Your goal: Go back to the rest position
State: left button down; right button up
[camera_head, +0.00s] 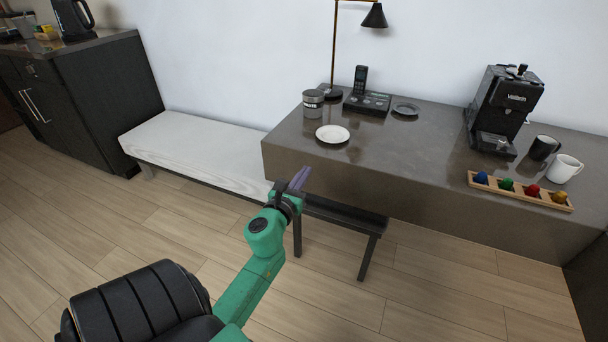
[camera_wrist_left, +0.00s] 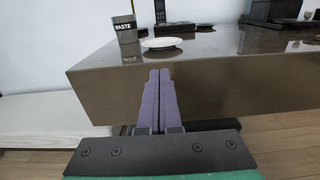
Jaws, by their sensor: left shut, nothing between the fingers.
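My left gripper (camera_head: 299,179) is on the green arm in the head view, in front of the vanity counter's near left edge. In the left wrist view its purple fingers (camera_wrist_left: 159,80) are pressed together with nothing between them. The fingers point toward the front face of the counter (camera_wrist_left: 220,88), with the counter top beyond them. I cannot tell whether they touch it. My right gripper is in neither view.
On the counter (camera_head: 420,165) are a white plate (camera_head: 332,134), a waste cup (camera_head: 313,104), a phone (camera_head: 366,98), a coffee machine (camera_head: 503,110), mugs (camera_head: 564,168) and a capsule tray (camera_head: 520,191). A white-topped bench (camera_head: 195,150) stands left. The wooden floor in front is clear.

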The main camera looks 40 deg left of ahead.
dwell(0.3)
pick_arm(q)
jog(key=s+d+f+n+g+h, duration=0.1)
jog(key=s+d+f+n+g, duration=0.3)
jog(key=f+n, duration=0.6)
jog(key=s+d+f+n+g+h, duration=0.1)
jog(key=s+d+f+n+g, duration=0.3)
jog(key=f, duration=1.1)
jog(key=s+d+f+n+g+h, duration=0.1)
jog(key=s+f+n+g+h, duration=0.15)
jog(key=s+f+n, duration=0.6)
jog(key=s+d+f+n+g+h, duration=0.2)
jog(key=s+d+f+n+g, duration=0.5)
jog(key=s+f, duration=0.45)
jog(key=s+a+r+t+p, duration=0.1)
jog(key=s+r+p, duration=0.7)
jog(key=p, duration=1.2)
notch_tip(320, 180, up, 4)
jog(key=shift+s+a+f+y, duration=0.1)
jog(key=shift+s+a+y, duration=0.3)
jog(key=shift+a, duration=0.25)
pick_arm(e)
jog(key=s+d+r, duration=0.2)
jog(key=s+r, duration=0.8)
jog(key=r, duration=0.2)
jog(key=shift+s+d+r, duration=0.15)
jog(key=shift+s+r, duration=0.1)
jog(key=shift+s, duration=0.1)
